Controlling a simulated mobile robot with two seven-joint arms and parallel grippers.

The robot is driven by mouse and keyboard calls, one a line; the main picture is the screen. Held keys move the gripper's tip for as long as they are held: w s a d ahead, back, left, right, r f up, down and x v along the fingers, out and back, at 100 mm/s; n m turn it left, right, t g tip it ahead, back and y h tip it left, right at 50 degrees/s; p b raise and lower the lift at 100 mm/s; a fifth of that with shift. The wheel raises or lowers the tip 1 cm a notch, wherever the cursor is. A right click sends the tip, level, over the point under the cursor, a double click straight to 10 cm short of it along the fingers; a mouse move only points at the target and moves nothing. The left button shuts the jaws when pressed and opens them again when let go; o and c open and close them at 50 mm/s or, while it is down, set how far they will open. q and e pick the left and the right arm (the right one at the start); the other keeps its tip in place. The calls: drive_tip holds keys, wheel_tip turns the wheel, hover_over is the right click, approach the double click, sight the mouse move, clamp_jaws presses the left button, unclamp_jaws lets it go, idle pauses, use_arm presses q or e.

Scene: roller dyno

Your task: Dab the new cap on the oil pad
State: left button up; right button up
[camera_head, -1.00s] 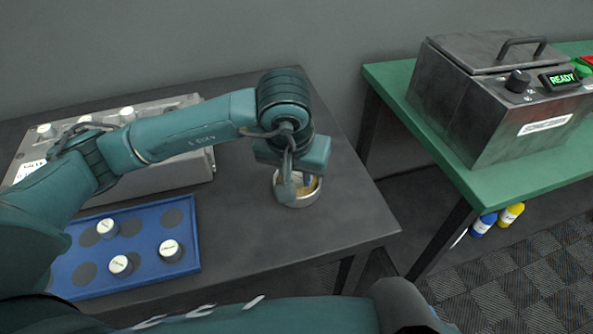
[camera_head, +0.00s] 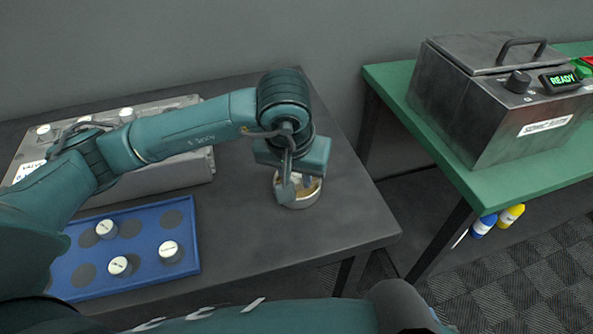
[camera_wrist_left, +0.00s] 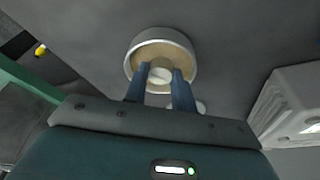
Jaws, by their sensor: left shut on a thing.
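The oil pad is a tan disc in a round silver dish (camera_head: 303,199) on the dark table. It also shows in the left wrist view, where its tan surface (camera_wrist_left: 178,52) lies inside the rim. My left gripper (camera_head: 300,183) is over the dish, pointing down. In the left wrist view its two blue fingers (camera_wrist_left: 160,80) are shut on a pale round cap (camera_wrist_left: 161,73). The cap is over the pad, within the rim's outline; I cannot tell whether it touches. The head view hides the cap behind the gripper. My right gripper is not in view.
A blue tray (camera_head: 147,276) with dark round spots holds 3 white-topped caps at the front left. A grey metal box (camera_head: 190,165) stands behind my left arm. A green table (camera_head: 400,92) at right bears a metal machine (camera_head: 470,105) reading READY. The dark table (camera_head: 340,225) is clear right of the dish.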

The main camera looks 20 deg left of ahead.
use_arm(q)
drive_tip(key=shift+w+r+p, duration=0.1)
drive_tip(key=shift+r+p, duration=1)
drive_tip(key=shift+r, duration=2.35)
